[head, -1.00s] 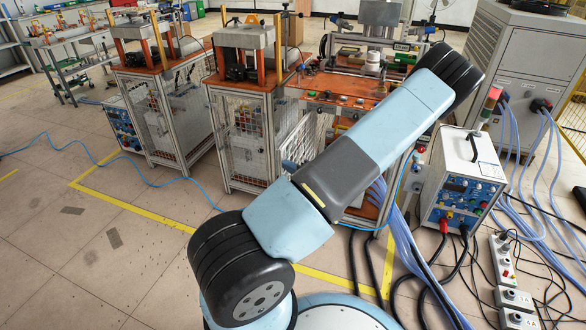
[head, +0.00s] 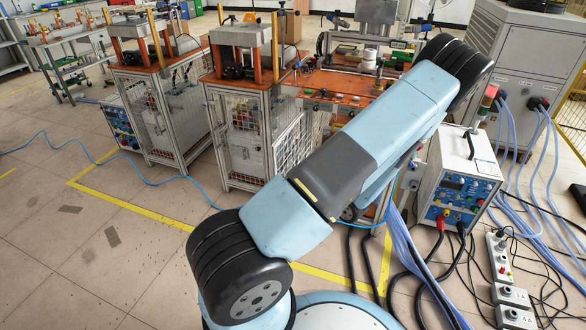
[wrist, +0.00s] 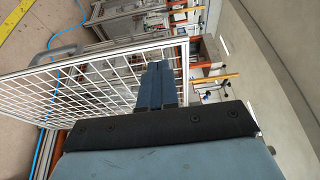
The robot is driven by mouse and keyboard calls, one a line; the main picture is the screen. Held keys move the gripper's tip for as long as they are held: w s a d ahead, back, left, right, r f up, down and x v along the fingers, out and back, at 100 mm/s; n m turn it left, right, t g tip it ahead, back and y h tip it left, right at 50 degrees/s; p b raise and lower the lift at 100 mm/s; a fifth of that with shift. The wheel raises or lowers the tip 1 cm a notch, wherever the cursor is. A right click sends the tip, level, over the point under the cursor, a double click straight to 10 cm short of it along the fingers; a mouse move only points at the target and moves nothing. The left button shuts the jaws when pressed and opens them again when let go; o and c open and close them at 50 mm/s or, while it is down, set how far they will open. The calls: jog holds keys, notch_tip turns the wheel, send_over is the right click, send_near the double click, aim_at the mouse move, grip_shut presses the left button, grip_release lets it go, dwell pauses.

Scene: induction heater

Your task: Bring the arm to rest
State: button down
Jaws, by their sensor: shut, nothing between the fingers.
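My arm crosses the head view from the lower left to the upper right, bent at a dark joint near the top. Part of a lower arm link shows beneath it. My gripper is hidden in the head view. In the wrist view my gripper (wrist: 158,84) shows with its two blue fingers together and nothing between them. A white wire mesh panel (wrist: 85,88) lies behind and to the left of the fingers. I cannot tell how far the fingers are from it.
Caged machine stands (head: 250,140) with orange tops stand behind my arm. A power unit (head: 458,180) with cables stands at the right, below a grey cabinet (head: 535,75). Black and blue cables (head: 420,275) cover the floor at lower right. The left floor (head: 60,240) is mostly clear.

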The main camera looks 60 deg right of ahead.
jog(key=shift+s+a, duration=1.75)
jog(key=shift+s, duration=0.25)
jog(key=w+a+r+n+g+y, duration=0.3)
jog(key=w+a+r+n+y, duration=0.4)
jog(key=w+r+y, duration=0.4)
jog(key=w+a+r+n+g, duration=0.4)
jog(key=w+a+r+g, duration=0.15)
jog(key=a, duration=0.45)
jog(key=w+a+r+n+g, duration=0.5)
jog(key=a+r+g, duration=0.1)
jog(key=a, duration=0.3)
jog(key=s+a+r+n+t+h, duration=0.1)
jog(key=s+a+r+n+h, duration=0.1)
jog(key=a+r, duration=0.6)
jog(key=s+a+r+n+t+h, duration=0.1)
jog(key=s+a+r+n+h, duration=0.2)
jog(key=a+r, duration=0.4)
jog(key=shift+s+a+r+t+h, duration=0.25)
jog(key=shift+a+r+t+h, duration=0.15)
jog(key=shift+h, duration=0.3)
jog(key=shift+d, duration=0.15)
